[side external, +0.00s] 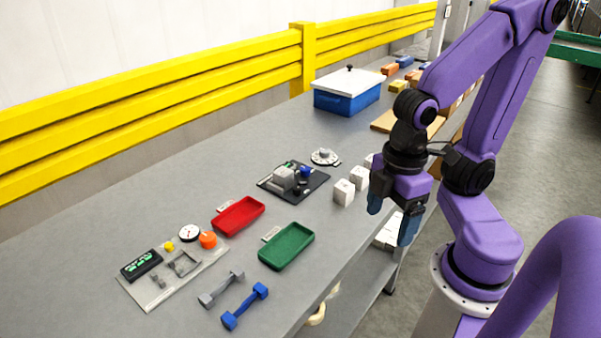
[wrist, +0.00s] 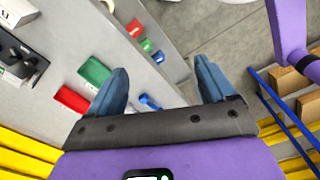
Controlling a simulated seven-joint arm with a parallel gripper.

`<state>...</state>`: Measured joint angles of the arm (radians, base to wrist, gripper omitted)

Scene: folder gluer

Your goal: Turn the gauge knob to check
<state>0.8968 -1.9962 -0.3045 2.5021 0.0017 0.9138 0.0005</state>
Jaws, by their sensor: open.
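A light grey panel (side external: 150,295) lies at the near left of the bench. It carries a white round gauge (side external: 189,233), an orange knob (side external: 208,239) beside it, a small yellow knob (side external: 169,246) and a black display with green characters (side external: 141,264). I cannot tell for certain which knob belongs to the gauge. A separate round white dial (side external: 325,157) lies farther back. My gripper (side external: 392,214) is open and empty by the bench's right edge, well away from the panel. Its blue fingers also show apart in the wrist view (wrist: 160,66); the panel cannot be made out there.
A red tray (side external: 239,215) and a green tray (side external: 287,246) lie between gripper and panel. Grey (side external: 221,289) and blue (side external: 245,306) dumbbell-shaped pieces lie in front. White blocks (side external: 344,192) stand near the gripper. A yellow rail (side external: 150,107) runs behind the bench.

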